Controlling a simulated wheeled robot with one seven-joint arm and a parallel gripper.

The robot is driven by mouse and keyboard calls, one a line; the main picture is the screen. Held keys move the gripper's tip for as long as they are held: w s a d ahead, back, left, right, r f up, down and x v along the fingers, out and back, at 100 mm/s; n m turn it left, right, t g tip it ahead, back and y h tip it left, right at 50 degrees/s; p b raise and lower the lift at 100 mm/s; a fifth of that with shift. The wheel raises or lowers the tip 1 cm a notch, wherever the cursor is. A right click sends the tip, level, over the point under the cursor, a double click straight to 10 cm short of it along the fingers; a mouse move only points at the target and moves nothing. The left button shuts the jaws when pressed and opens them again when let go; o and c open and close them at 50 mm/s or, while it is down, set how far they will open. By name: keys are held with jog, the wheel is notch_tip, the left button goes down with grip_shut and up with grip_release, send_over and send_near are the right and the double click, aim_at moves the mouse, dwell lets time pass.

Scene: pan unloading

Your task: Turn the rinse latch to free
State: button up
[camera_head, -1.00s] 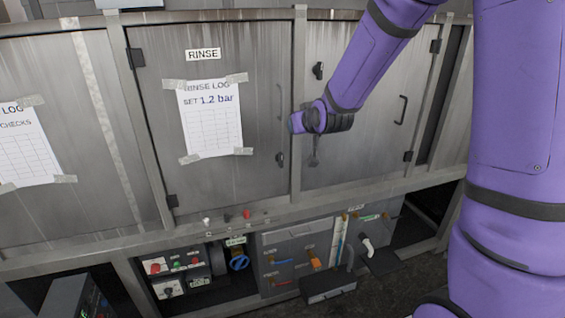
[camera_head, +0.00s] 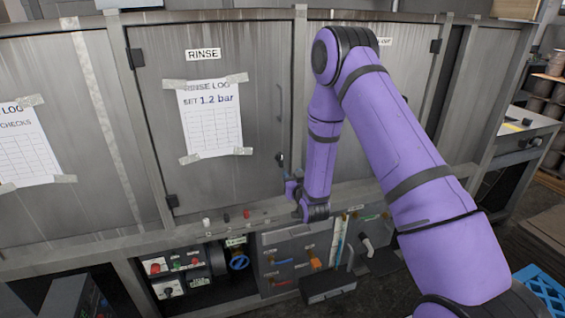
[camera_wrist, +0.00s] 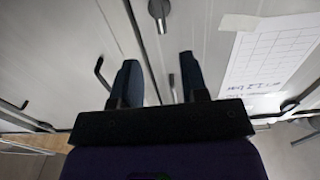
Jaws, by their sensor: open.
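The rinse latch (camera_head: 280,158) is a small dark knob low on the right edge of the grey door labelled RINSE. In the wrist view a metal latch (camera_wrist: 158,9) shows at the top edge, beyond my fingertips and partly cut off. My gripper (camera_head: 288,177) is just below the latch in the head view. In the wrist view my gripper (camera_wrist: 159,62) has its two dark fingers apart with nothing held between them. The latch is not between the fingers. I cannot tell its exact turn.
The RINSE door's bar handle (camera_head: 279,101) is above the latch. A taped rinse log (camera_head: 211,125) hangs on the same door. Below is a ledge with small knobs (camera_head: 247,214), then control panels with a blue valve wheel (camera_head: 239,262) and a grey box (camera_head: 328,284).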

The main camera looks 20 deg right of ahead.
aim_at(282, 160)
jog(key=w, duration=1)
jog(key=shift+w+d+f, duration=0.1)
jog(key=shift+w+d, duration=0.1)
jog(key=shift+w, duration=0.15)
grip_shut()
